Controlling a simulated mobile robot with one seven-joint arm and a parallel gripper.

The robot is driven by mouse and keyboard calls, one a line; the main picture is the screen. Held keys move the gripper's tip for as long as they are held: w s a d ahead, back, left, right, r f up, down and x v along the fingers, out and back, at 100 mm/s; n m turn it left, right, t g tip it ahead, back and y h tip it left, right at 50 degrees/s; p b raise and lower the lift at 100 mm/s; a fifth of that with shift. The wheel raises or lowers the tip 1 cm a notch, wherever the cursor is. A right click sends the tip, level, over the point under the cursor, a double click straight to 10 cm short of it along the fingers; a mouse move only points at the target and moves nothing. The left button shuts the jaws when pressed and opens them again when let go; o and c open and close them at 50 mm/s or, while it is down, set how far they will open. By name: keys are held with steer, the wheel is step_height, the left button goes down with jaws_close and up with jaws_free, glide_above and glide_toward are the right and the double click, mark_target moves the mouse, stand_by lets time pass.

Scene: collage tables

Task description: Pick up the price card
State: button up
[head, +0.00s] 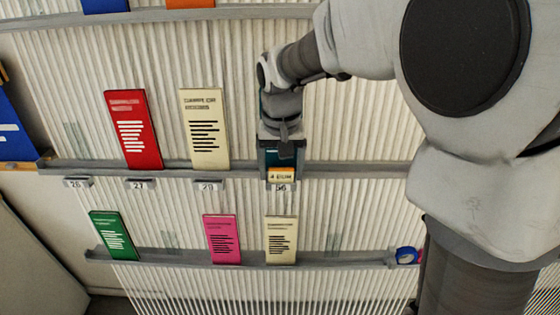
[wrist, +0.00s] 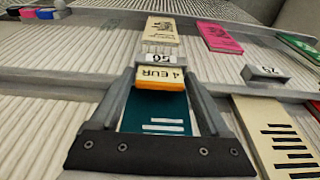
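The price card (wrist: 160,77) reads "4 EUR" and has a cream face with an orange edge. It is upside down in the wrist view, and it also shows in the head view (head: 281,175) at the rail, just above the "56" label. My gripper (wrist: 161,72) reaches down over it, one finger on each side. The fingers are well apart and look close to the card's side edges; I cannot tell whether they touch it. A teal leaflet (wrist: 155,110) shows between the fingers, largely hidden by my gripper in the head view.
The upper rail (head: 350,169) holds a red leaflet (head: 133,130) and a cream leaflet (head: 204,130) to the left. The lower rail (head: 180,255) holds green, pink and cream leaflets. A blue tape roll (head: 406,255) sits at its right end. The upper rail is bare right of my gripper.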

steer(key=c, duration=0.9)
steer(key=shift+c, duration=0.2)
